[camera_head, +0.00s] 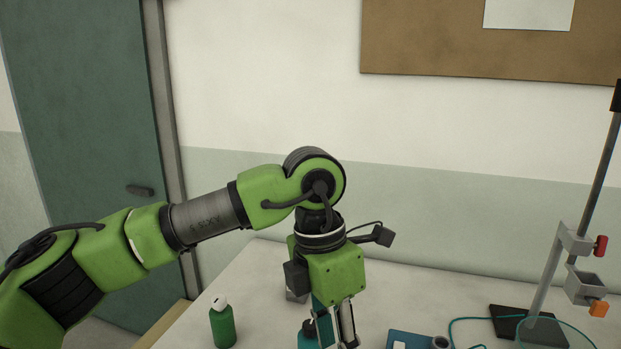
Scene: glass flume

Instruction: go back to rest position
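My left arm comes in from the left and bends down at the wrist. Its gripper (336,328) points down over the table, with the fingers running to the bottom edge of the picture. The fingertips are cut off or hidden, so I cannot tell how far apart they are or whether they hold anything. A teal bottle (306,340) with a dark cap shows just left of the fingers; I cannot tell whether they touch it. My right gripper is out of view.
A green bottle (222,327) with a white cap stands left on the pale table (265,270). A small grey object is partly hidden behind the gripper. At right are a blue tray (405,340), a teal tube, and a tilted stand (592,165) with clamps. The back middle table is clear.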

